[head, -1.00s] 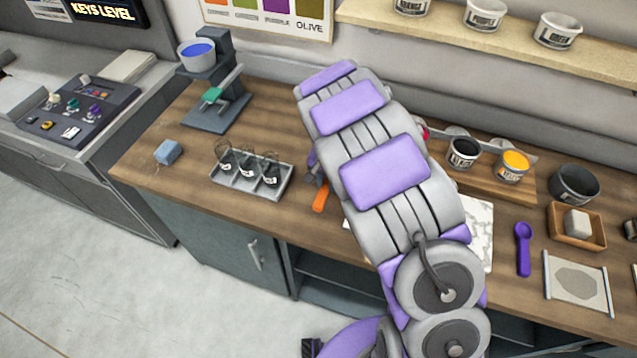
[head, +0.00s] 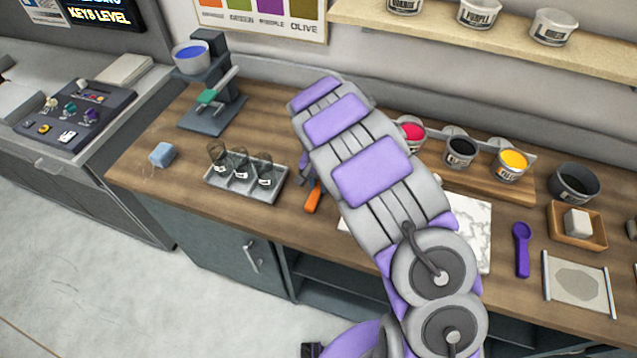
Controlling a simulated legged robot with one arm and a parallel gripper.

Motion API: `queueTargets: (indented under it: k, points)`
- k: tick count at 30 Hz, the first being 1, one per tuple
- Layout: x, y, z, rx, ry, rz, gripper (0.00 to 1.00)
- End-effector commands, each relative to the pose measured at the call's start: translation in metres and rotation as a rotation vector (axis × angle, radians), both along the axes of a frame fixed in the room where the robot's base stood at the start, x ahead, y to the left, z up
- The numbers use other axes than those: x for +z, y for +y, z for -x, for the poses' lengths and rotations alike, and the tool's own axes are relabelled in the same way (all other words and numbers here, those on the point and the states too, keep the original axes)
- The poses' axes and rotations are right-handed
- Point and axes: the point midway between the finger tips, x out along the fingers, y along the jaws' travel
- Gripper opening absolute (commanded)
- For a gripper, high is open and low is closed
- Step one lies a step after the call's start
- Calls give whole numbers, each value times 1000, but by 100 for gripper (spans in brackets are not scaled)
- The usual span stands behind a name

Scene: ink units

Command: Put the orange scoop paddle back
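The orange scoop paddle (head: 313,197) shows only as a short orange handle near the bench's front edge, left of my arm. Its other end is hidden. A small purple and grey part of my gripper (head: 306,168) shows just above the handle, past my arm's left edge. The fingertips are hidden behind the arm, so I cannot tell whether they are shut on the paddle. A purple scoop (head: 521,249) lies on the bench at the right. Red (head: 411,133), black (head: 460,152) and yellow (head: 511,164) ink pots stand in a row on a wooden stand.
A grey tray (head: 216,184) with dark jars stands left of the gripper, close by. A blue block (head: 162,155) and a press (head: 207,122) are further left. A marble slab (head: 473,232) lies partly behind my arm. Bare wood shows between the tray and press.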

Motion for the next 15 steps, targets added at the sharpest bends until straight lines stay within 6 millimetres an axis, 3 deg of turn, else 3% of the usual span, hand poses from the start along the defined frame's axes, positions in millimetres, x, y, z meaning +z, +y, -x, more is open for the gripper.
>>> queueTargets:
  k: [8,15]
  points:
    - [0,3,0,2,0,2,50]
    - [0,-1,0,1,-1,-2,50]
